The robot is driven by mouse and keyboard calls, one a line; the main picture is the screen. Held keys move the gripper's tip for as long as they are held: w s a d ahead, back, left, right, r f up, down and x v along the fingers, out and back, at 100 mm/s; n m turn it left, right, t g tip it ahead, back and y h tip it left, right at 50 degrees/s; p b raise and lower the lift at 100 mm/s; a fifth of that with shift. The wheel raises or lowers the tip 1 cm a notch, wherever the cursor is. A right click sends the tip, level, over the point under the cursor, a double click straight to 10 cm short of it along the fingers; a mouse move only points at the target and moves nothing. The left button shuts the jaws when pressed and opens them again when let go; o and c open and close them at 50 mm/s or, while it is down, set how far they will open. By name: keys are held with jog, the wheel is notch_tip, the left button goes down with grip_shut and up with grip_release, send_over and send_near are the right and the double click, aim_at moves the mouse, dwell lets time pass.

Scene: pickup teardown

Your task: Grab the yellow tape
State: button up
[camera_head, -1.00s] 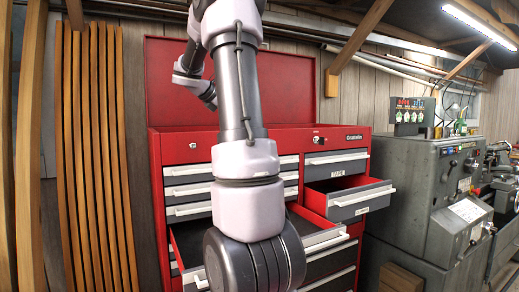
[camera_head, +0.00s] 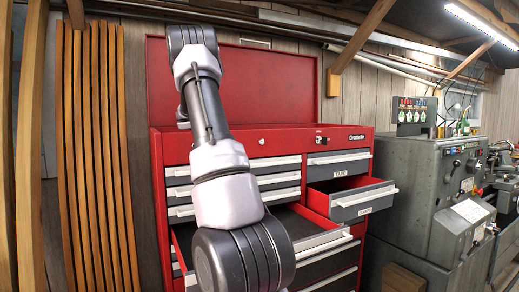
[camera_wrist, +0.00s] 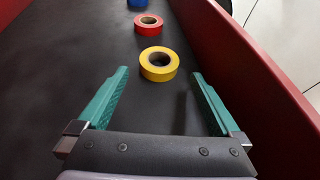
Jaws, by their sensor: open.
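The yellow tape (camera_wrist: 159,65) is a roll lying flat on the dark drawer floor in the wrist view. My gripper (camera_wrist: 161,82) has two green fingers spread wide apart, with nothing between them. The yellow tape lies just beyond the fingertips, about midway between them and apart from both. The tape does not show in the head view, where my arm crosses in front of the red tool cabinet and my gripper is out of sight.
A red tape roll (camera_wrist: 148,24) and a blue roll (camera_wrist: 138,3) lie beyond the yellow one. A red drawer wall (camera_wrist: 240,60) runs close on the right. In the head view, a drawer (camera_head: 352,200) stands open at the cabinet's right. A grey machine (camera_head: 425,195) stands beside it.

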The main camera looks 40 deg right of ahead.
jog(key=x, duration=0.5)
jog(key=shift+w+d+r, duration=0.1)
jog(key=shift+r, duration=0.05)
jog(key=c, duration=1.3)
